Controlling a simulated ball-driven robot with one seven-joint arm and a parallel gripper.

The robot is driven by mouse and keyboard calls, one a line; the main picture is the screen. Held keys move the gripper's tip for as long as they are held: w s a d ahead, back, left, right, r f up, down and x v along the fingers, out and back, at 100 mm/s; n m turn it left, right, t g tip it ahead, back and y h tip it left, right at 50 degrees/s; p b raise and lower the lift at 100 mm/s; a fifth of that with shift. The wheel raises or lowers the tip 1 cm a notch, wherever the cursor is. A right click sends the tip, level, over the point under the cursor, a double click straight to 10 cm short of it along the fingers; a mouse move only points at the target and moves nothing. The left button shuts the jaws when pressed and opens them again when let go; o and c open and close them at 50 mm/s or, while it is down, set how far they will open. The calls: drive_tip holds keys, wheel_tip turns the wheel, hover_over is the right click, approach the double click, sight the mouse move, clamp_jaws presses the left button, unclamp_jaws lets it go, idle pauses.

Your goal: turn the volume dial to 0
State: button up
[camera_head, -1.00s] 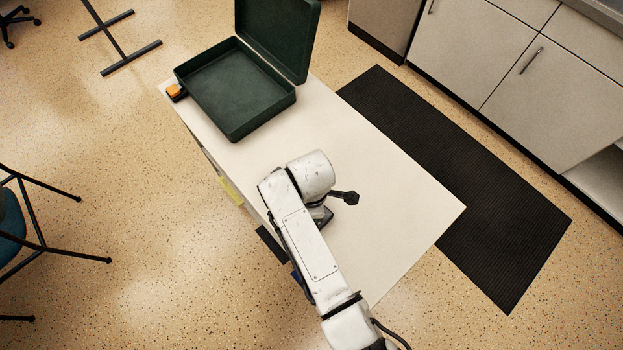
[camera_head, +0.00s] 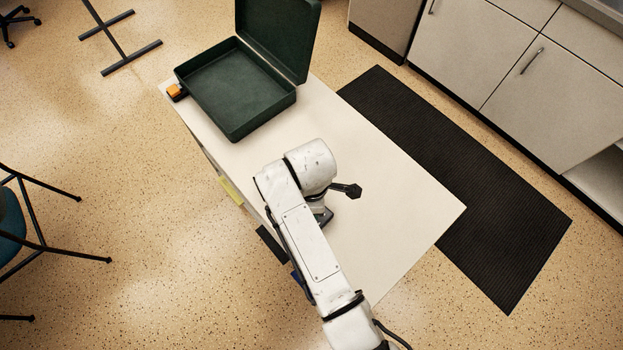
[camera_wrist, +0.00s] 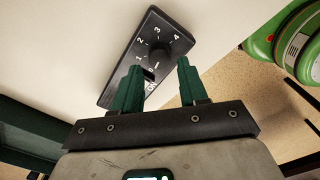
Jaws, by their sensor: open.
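The volume dial (camera_wrist: 158,61) is a dark round knob on a black box (camera_wrist: 121,79) with white numbers, seen in the wrist view. The marks 1, 2, 3 and 4 run around its left and upper sides, and smaller marks lie below near my left finger. The knob's exact setting is hard to read. My gripper (camera_wrist: 161,74) is open, with its two green fingers apart at the knob's lower side. I cannot tell whether either finger touches it. In the head view my arm hides most of the dial area.
The white table (camera_head: 390,235) carries an open dark green case (camera_head: 237,130) and an orange-and-black item (camera_head: 176,92) at its far left corner. The table's right half is clear. A black mat (camera_head: 455,185) lies on the floor beside it. Green round equipment (camera_wrist: 293,44) shows in the wrist view.

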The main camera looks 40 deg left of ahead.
wheel_tip(320, 180, up, 7)
idle(0.3)
idle(0.5)
